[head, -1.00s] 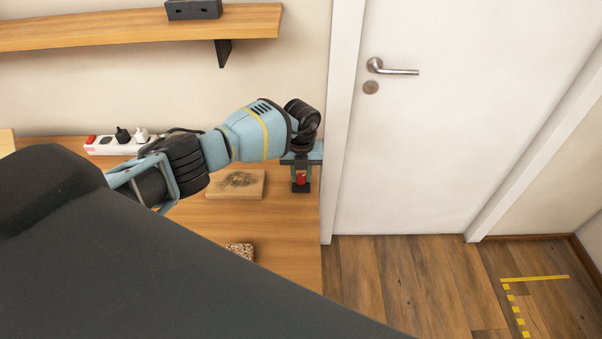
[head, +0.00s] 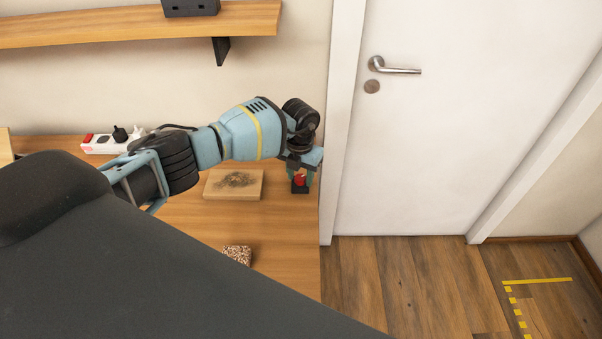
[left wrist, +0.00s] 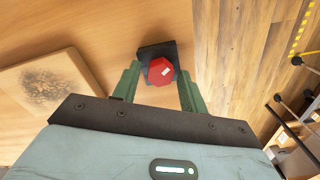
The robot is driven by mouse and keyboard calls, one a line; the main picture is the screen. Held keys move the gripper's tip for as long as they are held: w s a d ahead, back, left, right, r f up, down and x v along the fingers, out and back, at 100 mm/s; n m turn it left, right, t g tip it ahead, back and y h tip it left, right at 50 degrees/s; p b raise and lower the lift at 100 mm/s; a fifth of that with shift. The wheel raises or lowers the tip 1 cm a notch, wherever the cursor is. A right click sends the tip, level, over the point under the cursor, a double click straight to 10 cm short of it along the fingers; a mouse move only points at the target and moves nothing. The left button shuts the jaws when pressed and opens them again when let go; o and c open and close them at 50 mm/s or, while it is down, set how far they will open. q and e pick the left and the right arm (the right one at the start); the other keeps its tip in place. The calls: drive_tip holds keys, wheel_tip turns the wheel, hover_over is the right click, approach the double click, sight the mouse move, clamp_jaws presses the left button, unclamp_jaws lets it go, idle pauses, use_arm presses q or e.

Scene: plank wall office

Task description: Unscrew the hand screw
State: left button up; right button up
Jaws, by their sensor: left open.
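The hand screw is a red knob (left wrist: 160,71) on a small black base (left wrist: 152,50), set on the wooden table near its right edge. In the head view the red knob (head: 299,179) shows just below my left gripper (head: 301,178). My left gripper points down, and in the left wrist view its two green fingers (left wrist: 158,85) are apart, one on each side of the knob. I cannot tell whether either finger touches it. My right gripper is not in view.
A wooden board with a dark burnt patch (head: 234,184) lies left of the knob. A speckled block (head: 237,254) is nearer the front. A power strip (head: 105,144) lies at the back left. A white door (head: 470,120) stands right of the table.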

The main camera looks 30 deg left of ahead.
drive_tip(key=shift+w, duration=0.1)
use_arm(q)
drive_tip(key=shift+m, duration=0.5)
drive_tip(key=shift+f+m+b, duration=0.1)
drive_tip(key=shift+m+b, duration=0.3)
drive_tip(key=shift+m, duration=1.6)
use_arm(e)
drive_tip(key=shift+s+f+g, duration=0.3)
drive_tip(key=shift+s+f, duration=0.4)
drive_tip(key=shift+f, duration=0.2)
use_arm(q)
drive_tip(key=shift+m+b, duration=0.45)
drive_tip(key=shift+m, duration=1.65)
drive_tip(key=shift+r+m, duration=0.2)
drive_tip(key=shift+m, duration=0.2)
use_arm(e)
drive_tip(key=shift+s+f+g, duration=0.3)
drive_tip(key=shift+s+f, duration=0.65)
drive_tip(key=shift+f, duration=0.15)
use_arm(q)
drive_tip(key=shift+b, duration=0.3)
